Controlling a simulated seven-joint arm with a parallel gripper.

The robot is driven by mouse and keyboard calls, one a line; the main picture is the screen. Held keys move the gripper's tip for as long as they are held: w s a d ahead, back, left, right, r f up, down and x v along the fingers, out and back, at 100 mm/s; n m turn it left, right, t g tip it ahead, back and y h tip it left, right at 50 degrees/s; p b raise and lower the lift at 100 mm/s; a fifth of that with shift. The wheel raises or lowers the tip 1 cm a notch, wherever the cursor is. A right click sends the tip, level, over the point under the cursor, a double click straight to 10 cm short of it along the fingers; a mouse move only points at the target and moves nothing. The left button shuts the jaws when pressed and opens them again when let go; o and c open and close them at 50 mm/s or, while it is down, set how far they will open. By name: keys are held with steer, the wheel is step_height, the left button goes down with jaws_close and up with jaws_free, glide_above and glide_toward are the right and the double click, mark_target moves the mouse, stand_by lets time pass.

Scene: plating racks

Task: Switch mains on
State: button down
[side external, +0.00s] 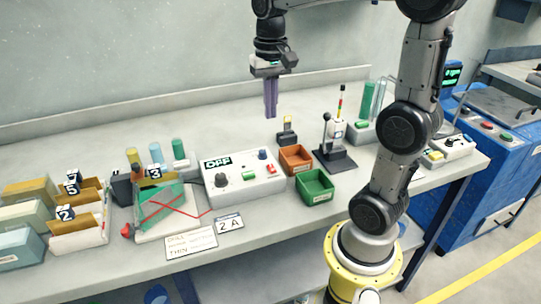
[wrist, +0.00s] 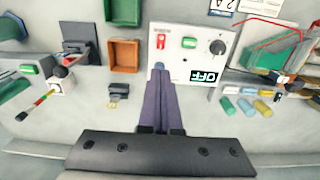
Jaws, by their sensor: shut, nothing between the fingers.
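A white control box (side external: 236,186) stands on the bench, and its display (side external: 217,162) reads OFF. In the wrist view the box (wrist: 183,62) carries a red switch (wrist: 160,41), a green button (wrist: 190,42), a dark knob (wrist: 217,47) and the OFF display (wrist: 205,77). A blue round part (side external: 262,154) sits at the box's back right. My gripper (side external: 270,116) is shut and empty, its purple fingers pointing down above and behind the box, apart from it. In the wrist view its fingertips (wrist: 160,80) partly cover the blue part (wrist: 159,66).
An orange bin (side external: 296,158) and a green bin (side external: 315,186) stand right of the box. A dark-based lever stand (side external: 336,160) is further right. A tray with a green board and red wire (side external: 163,212) is at left, near card racks (side external: 78,225).

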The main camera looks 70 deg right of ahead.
mark_target(270, 165)
step_height(270, 165, down, 14)
steer(key=shift+f, duration=0.1)
stand_by(0.5)
